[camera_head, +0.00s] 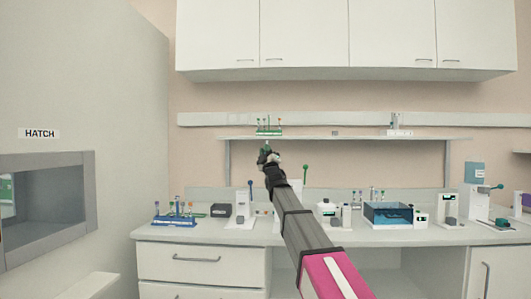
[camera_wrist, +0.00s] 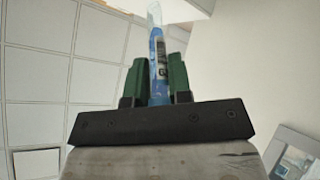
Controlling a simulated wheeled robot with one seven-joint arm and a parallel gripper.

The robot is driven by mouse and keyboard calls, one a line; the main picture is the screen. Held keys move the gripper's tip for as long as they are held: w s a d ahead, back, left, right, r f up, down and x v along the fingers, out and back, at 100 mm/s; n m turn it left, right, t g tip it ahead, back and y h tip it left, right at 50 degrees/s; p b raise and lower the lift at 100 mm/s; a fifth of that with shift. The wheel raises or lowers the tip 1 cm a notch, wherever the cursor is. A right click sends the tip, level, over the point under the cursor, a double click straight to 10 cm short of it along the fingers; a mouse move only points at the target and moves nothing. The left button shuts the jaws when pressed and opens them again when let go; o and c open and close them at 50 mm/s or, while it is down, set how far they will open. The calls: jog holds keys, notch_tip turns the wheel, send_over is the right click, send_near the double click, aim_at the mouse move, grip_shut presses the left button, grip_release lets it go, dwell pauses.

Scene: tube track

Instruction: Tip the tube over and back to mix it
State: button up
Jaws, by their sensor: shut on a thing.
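The tube (camera_wrist: 158,48) stands out between the two green fingers of my gripper (camera_wrist: 158,80) in the wrist view. It has a clear, pale far end, blue contents and a dark-marked label. My gripper is shut on it. In the head view my gripper (camera_head: 266,150) is raised above the bench, just below the wall shelf. The tube is too small or hidden to make out there. The wrist view looks up at ceiling panels, so my gripper is tilted upward. The tube's lower part is hidden behind the fingers and the dark gripper body.
A green rack (camera_head: 268,131) with tubes stands on the wall shelf (camera_head: 350,138) close above my gripper. A blue rack (camera_head: 174,221) with tubes is on the bench at left. Several instruments and a blue box (camera_head: 388,213) line the bench. A hatch (camera_head: 45,200) is at far left.

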jog(key=shift+n+y, duration=0.4)
jog(key=shift+y, duration=0.2)
jog(key=shift+m+h, duration=0.6)
jog(key=shift+h, duration=0.1)
jog(key=shift+m+g+h, duration=0.4)
jog(key=shift+m+h, duration=0.1)
jog(key=shift+h, duration=0.3)
jog(key=shift+w+m+g+h, duration=0.1)
jog(key=shift+m+g+h, duration=0.85)
jog(key=shift+g, duration=0.25)
jog(key=shift+d, duration=0.1)
jog(key=shift+r+g+h, duration=0.1)
jog(key=shift+g+h, duration=0.15)
jog(key=shift+g, duration=0.45)
jog(key=shift+m+g+h, duration=0.3)
jog(key=shift+m, duration=0.05)
